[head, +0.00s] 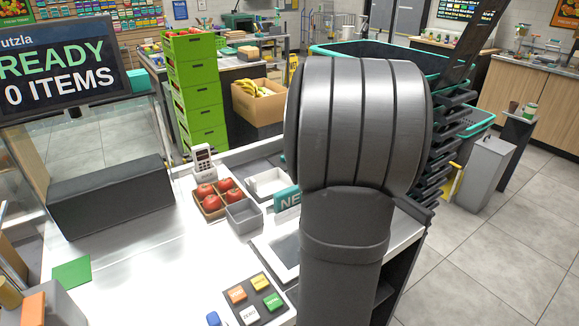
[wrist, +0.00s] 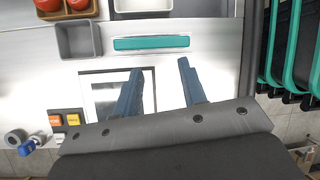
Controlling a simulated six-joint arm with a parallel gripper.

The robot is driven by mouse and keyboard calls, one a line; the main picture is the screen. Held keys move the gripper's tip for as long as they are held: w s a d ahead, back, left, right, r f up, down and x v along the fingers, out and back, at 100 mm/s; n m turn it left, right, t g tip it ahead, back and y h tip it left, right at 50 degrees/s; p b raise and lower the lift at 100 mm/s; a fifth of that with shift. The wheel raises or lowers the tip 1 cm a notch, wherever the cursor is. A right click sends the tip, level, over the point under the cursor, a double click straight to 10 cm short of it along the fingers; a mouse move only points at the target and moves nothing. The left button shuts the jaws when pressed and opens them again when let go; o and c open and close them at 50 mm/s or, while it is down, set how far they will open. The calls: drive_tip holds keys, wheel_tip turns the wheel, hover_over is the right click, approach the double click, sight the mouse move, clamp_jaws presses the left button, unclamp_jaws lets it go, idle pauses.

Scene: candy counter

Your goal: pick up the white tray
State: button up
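The white tray (head: 268,186) is a small, shallow open box on the counter, right of the red fruit. My arm hides part of the area to its right. In the wrist view only the near part of the white tray (wrist: 143,5) shows, at the top edge. My gripper (wrist: 160,68) shows in the wrist view as two dark blue fingers, spread apart with nothing between them. It is open and apart from the tray, which lies beyond the fingertips. In the head view my gripper is hidden behind my arm.
A teal sign (wrist: 151,43) lies between the fingertips and the tray in the wrist view. A grey tray (head: 243,216) and a carton of red fruit (head: 211,207) stand left of the white tray. A keypad (head: 255,300) sits nearer. Stacked dark baskets (head: 440,150) stand right of the counter.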

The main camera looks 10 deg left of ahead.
drive_tip(key=w+a+f+m+g, duration=0.1)
drive_tip(key=w+a+f, duration=0.1)
drive_tip(key=a, duration=0.6)
drive_tip(key=w+a+f+m, duration=0.2)
drive_tip(key=a+f, duration=0.1)
drive_tip(key=a, duration=0.4)
hover_over(253, 179)
drive_tip(key=s+d, duration=0.2)
wheel_tip(253, 179, down, 10)
drive_tip(key=shift+w+r, duration=0.1)
drive_tip(key=shift+r, duration=0.1)
drive_tip(key=shift+a+x, duration=0.15)
drive_tip(key=shift+x, duration=1.4)
drive_tip(key=shift+a+x, duration=0.15)
drive_tip(key=shift+x, duration=1.45)
drive_tip(key=shift+r, duration=0.1)
clamp_jaws()
